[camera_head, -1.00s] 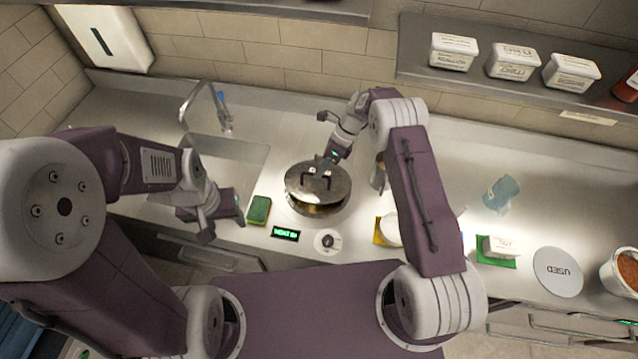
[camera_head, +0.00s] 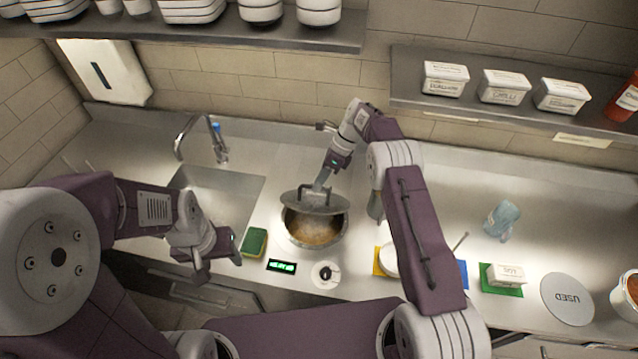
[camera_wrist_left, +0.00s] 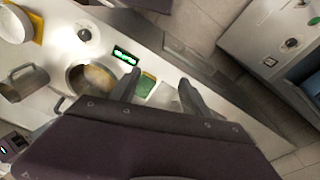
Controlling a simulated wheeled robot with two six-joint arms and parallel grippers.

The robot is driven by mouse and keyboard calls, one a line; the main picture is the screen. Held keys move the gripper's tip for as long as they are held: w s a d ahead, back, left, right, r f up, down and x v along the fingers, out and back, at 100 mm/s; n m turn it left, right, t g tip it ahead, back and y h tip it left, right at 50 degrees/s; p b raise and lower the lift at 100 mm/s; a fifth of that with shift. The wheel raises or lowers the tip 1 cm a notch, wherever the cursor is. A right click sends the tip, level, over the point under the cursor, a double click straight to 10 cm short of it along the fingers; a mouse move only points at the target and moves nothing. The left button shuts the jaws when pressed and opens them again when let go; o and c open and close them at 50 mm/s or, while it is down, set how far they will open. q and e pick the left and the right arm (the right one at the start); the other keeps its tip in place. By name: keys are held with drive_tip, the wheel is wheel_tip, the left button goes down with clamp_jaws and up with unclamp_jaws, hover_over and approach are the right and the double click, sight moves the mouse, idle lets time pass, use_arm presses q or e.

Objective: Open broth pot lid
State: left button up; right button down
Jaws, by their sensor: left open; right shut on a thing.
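The broth pot (camera_head: 313,240) stands on the counter with brownish broth showing inside; its open mouth also shows in the left wrist view (camera_wrist_left: 92,78). The grey metal lid (camera_head: 314,207) is tilted and raised over the back part of the pot. My right gripper (camera_head: 322,184) is shut on the lid's handle and holds it up from behind. Whether the lid's edge still touches the pot rim is hard to tell. My left gripper (camera_head: 222,264) is open and empty at the counter's front edge, left of the pot; its two fingers show in the left wrist view (camera_wrist_left: 158,85).
A green sponge (camera_head: 254,242), a lit display (camera_head: 281,267) and a round knob (camera_head: 326,274) sit near the pot's front. The sink (camera_head: 225,190) and tap are to the left. A blue cloth-like item (camera_head: 502,220) lies right. Counter behind the pot is clear.

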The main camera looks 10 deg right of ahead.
use_arm(q)
drive_tip(key=c, duration=0.6)
drive_tip(key=shift+w+a+m, duration=0.2)
drive_tip(key=shift+a+m, duration=0.05)
drive_tip(key=shift+m, duration=0.75)
drive_tip(key=c, duration=0.6)
drive_tip(key=w+a+r+m+t+y, duration=0.1)
drive_tip(key=w+a+m, duration=0.2)
drive_tip(key=w+m, duration=0.2)
drive_tip(key=m, duration=0.3)
drive_tip(key=shift+r+t+y, duration=0.35)
drive_tip(key=shift+t+y, duration=0.05)
drive_tip(key=w+r+m+t, duration=0.1)
drive_tip(key=w+m, duration=0.3)
drive_tip(key=m, duration=0.1)
drive_tip(key=m+t+h, duration=0.2)
drive_tip(key=m+h, duration=0.2)
drive_tip(key=m, duration=2.1)
hover_over(317, 206)
drive_tip(key=s+a, duration=0.2)
drive_tip(key=s, duration=0.4)
wheel_tip(317, 206, down, 3)
drive_tip(key=shift+t, duration=0.3)
drive_tip(key=x, duration=1)
drive_tip(key=shift+w, duration=0.15)
